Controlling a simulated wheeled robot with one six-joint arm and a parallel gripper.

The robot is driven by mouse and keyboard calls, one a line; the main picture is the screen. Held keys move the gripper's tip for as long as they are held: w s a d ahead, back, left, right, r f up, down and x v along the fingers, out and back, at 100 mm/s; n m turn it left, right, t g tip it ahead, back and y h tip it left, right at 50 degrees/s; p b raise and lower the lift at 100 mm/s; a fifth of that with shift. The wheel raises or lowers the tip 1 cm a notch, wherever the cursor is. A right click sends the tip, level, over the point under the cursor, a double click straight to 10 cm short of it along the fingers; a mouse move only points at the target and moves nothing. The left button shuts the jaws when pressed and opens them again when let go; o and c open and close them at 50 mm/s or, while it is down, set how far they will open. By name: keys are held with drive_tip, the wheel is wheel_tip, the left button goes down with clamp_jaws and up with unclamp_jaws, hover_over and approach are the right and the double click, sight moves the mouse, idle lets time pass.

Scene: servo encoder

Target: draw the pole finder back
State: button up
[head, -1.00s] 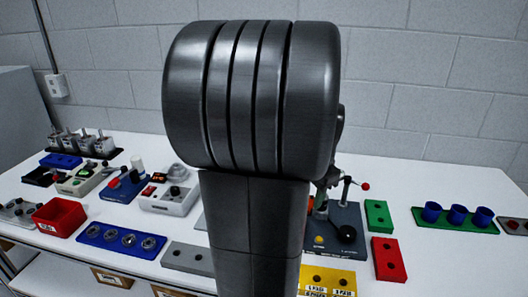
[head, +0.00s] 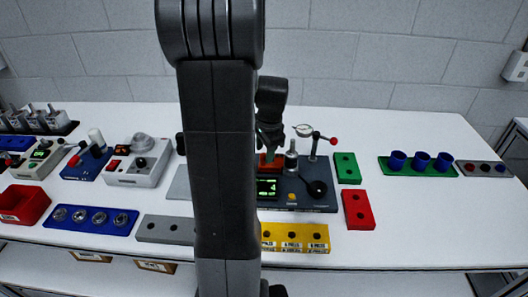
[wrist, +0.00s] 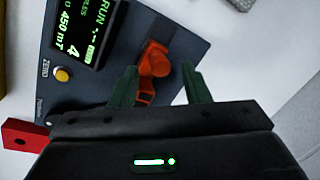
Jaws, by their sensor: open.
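The dark blue pole-reading station (head: 310,190) stands at the middle of the bench, with a lit green display (head: 268,187) showing a 4. An orange-red part (head: 268,162), which I take to be the pole finder, sits behind the display. In the wrist view the orange part (wrist: 155,62) lies between and just beyond the two dark green fingertips. My gripper (wrist: 158,80) is open; a gap shows beside the right finger, and contact cannot be told. In the head view my gripper (head: 268,140) is over the station's left part, partly hidden by my arm.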

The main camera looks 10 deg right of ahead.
drive_tip(key=shift+w+f, duration=0.1)
drive_tip(key=shift+f, duration=0.7)
clamp_jaws()
drive_tip(key=shift+w+a, duration=0.3)
drive_tip(key=shift+a, duration=0.6)
drive_tip(key=shift+w+a, duration=0.25)
drive_tip(key=shift+a, duration=0.6)
drive_tip(key=shift+c, duration=1.9)
unclamp_jaws()
drive_tip(key=o, duration=0.4)
drive_tip(key=shift+a, duration=0.1)
drive_tip(key=shift+r, duration=0.1)
drive_tip(key=s+r, duration=0.1)
drive_tip(key=r, duration=0.8)
drive_tip(key=s+d+r, duration=0.1)
drive_tip(key=r, duration=0.3)
drive_tip(key=shift+s+r, duration=0.25)
drive_tip(key=shift+s, duration=0.05)
